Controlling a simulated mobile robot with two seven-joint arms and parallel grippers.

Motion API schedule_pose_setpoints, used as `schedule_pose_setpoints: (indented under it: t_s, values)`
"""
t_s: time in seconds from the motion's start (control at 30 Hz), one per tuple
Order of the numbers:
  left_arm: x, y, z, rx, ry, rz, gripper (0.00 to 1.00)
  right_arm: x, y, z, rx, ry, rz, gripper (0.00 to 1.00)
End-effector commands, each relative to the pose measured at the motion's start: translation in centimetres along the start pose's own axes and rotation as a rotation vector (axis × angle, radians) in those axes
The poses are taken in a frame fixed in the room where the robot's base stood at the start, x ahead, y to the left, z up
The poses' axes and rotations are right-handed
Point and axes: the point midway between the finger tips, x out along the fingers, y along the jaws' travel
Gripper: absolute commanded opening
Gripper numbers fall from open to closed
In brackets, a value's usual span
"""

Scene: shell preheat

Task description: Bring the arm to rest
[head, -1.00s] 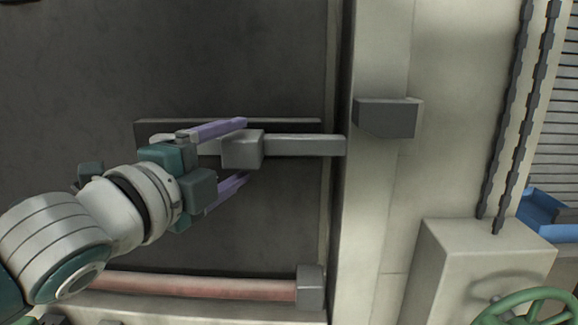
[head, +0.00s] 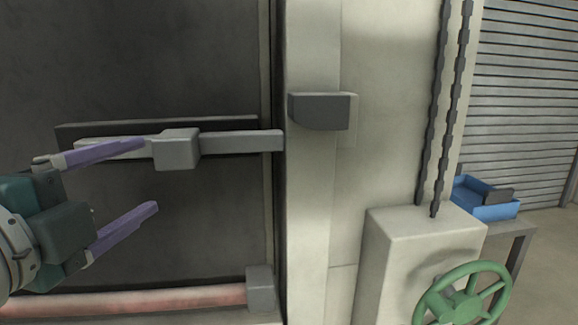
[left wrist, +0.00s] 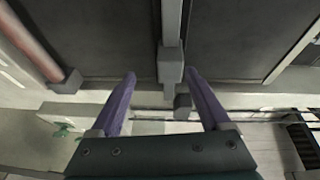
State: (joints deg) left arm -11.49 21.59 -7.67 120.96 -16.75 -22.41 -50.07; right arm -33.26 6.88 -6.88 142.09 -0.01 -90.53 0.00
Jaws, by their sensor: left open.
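My left gripper (head: 150,175) is at the left of the head view, its two purple fingers spread apart with nothing between them. In front of it a grey latch bar (head: 240,141) with a block-shaped knob (head: 176,149) lies across a dark door (head: 180,60). The upper finger's tip shows close to the knob in the head view; I cannot tell whether they touch. In the left wrist view the fingers (left wrist: 160,80) are open, with the bar (left wrist: 171,25) and its knob (left wrist: 171,68) beyond and between them. My right gripper is in neither view.
A dark grey bracket (head: 320,111) sticks out of the pale door frame (head: 312,200). A reddish pipe (head: 150,300) runs along the bottom. To the right are chains (head: 446,100), a green handwheel (head: 462,305) and a blue tray (head: 485,205) on a table.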

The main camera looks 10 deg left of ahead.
Motion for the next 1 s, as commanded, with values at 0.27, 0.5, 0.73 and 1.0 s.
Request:
schedule_pose_setpoints:
  t_s: [0.27, 0.5, 0.73, 1.0]
  values:
    - [-8.8, 11.7, 0.5, -0.724, -0.393, 0.508, 0.80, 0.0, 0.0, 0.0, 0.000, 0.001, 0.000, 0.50]
    - [-21.1, 17.9, -2.8, -1.193, -0.872, 0.897, 0.80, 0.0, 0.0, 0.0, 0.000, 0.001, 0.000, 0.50]
    - [-22.4, 9.5, -3.7, -1.216, -0.915, 0.919, 0.80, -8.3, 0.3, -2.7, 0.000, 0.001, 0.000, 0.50]
    - [-23.0, -1.0, -4.5, -1.213, -0.914, 0.918, 0.80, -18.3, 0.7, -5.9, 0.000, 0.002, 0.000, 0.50]
